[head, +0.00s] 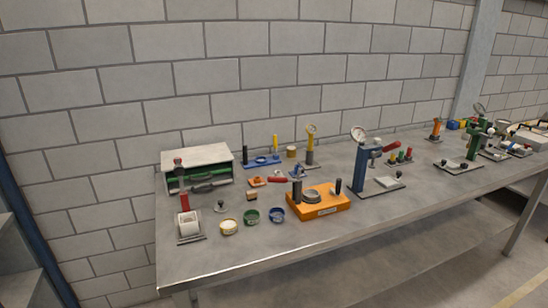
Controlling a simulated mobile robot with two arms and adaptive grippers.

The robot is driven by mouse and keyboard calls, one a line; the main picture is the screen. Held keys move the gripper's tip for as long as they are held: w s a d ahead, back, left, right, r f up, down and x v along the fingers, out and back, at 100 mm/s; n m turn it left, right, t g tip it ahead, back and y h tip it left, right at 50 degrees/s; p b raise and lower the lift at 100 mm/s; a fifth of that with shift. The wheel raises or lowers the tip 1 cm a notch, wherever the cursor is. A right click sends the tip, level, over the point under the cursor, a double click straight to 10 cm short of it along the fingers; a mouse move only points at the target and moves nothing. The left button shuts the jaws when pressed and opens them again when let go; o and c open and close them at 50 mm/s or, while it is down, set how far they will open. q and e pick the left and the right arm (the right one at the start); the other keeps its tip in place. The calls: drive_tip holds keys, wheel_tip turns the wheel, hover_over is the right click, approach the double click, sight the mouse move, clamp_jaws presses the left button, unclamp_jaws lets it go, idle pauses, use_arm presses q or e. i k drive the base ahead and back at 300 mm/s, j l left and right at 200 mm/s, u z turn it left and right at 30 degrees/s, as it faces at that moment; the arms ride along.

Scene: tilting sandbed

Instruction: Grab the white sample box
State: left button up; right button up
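Neither of my grippers is in view. A small white box-shaped piece (188,225) sits at the near left of the bench, on a flat plate below a dark upright with a red part. A larger pale-topped case (197,154) with a green front and dark handles stands behind it, against the wall side. Another whitish box (530,137) shows at the far right end of the bench. I cannot tell from this view which of these is the white sample box.
The grey metal bench (330,237) runs along a block wall, with bare room at its front edge. An orange base (325,206) with rings, three small round tubs (250,217) and a blue press with a gauge (362,163) stand on it. More devices crowd the right end.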

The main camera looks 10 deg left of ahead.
sight(187, 221)
drive_tip(key=i+l+u, duration=0.2)
drive_tip(key=l+u, duration=0.15)
drive_tip(key=i+l+u, duration=0.15)
drive_tip(key=l+u, duration=0.6)
drive_tip(key=i+l, duration=0.05)
drive_tip(key=l, duration=0.05)
